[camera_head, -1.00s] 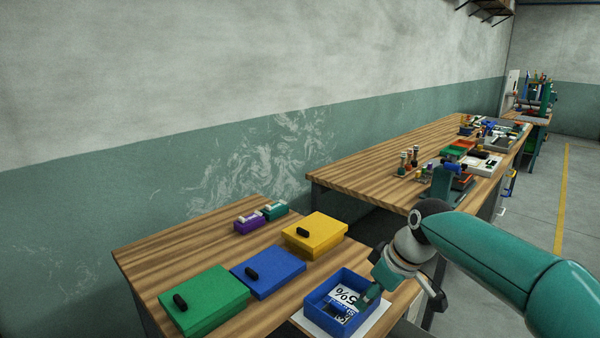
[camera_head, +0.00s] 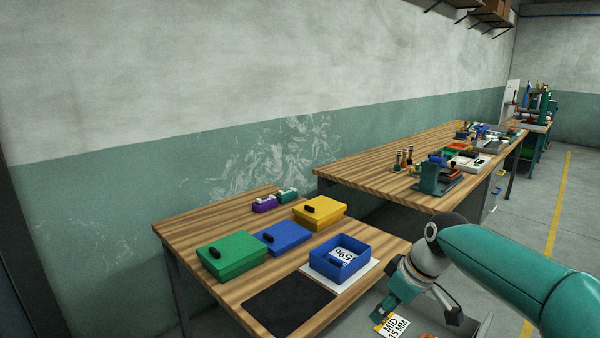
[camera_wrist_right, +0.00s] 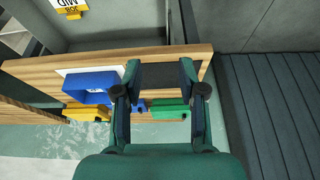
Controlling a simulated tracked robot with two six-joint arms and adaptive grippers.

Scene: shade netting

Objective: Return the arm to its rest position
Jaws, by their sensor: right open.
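My right gripper (camera_head: 386,314) hangs at the end of the teal right arm in the lower right of the head view. It is off the front edge of the near wooden bench, just above a card (camera_head: 397,328) reading "MID 15 MM". In the right wrist view my right gripper (camera_wrist_right: 161,75) has its two fingers apart with nothing held between them. An open blue box (camera_head: 370,253) with a printed card inside stands on a white sheet on the bench, apart from the gripper. My left gripper is not in view.
Green (camera_head: 232,262), blue (camera_head: 281,240) and yellow (camera_head: 320,214) lidded boxes stand on the near bench, beside a bare dark mat (camera_head: 288,306). Small purple (camera_head: 265,205) and teal (camera_head: 288,196) boxes sit behind. A farther bench (camera_head: 345,176) holds tools and bins.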

